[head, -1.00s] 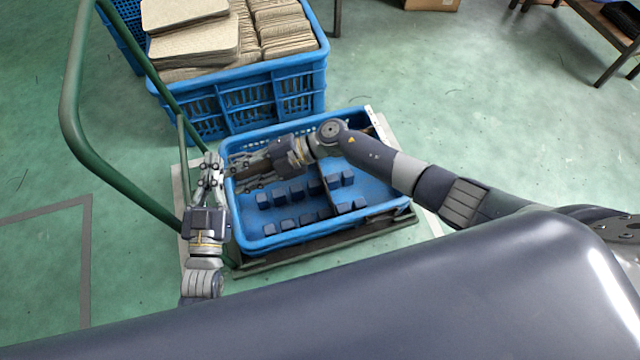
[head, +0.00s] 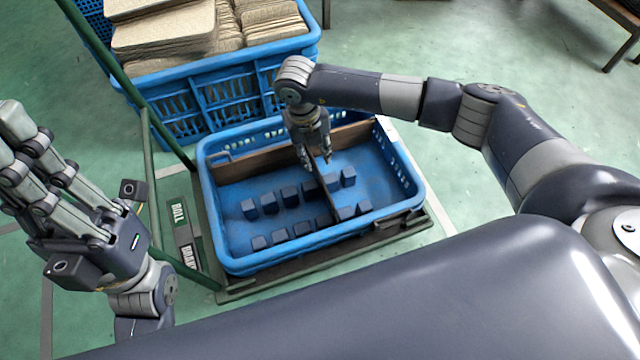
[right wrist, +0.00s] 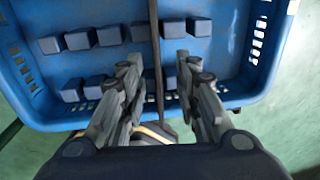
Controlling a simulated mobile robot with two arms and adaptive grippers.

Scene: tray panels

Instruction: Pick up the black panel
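A thin dark panel (head: 322,196) stands on edge as a divider inside the blue crate (head: 222,225), and its narrow edge (right wrist: 155,55) runs between my right gripper's fingers in the right wrist view. No other thing is clearly a black panel. My right gripper (head: 316,160) is over the crate, open, with its fingers (right wrist: 158,60) on either side of the panel. I cannot tell whether they touch it. My left gripper (head: 40,150) is open and empty, left of the crate.
Several dark blue blocks (head: 268,203) stand in rows in the crate. A brown divider (head: 255,163) runs along its back. Behind is a larger blue crate (head: 190,112) of tan panels (head: 170,35). A green cart handle (head: 125,75) rises at left. Floor at right is clear.

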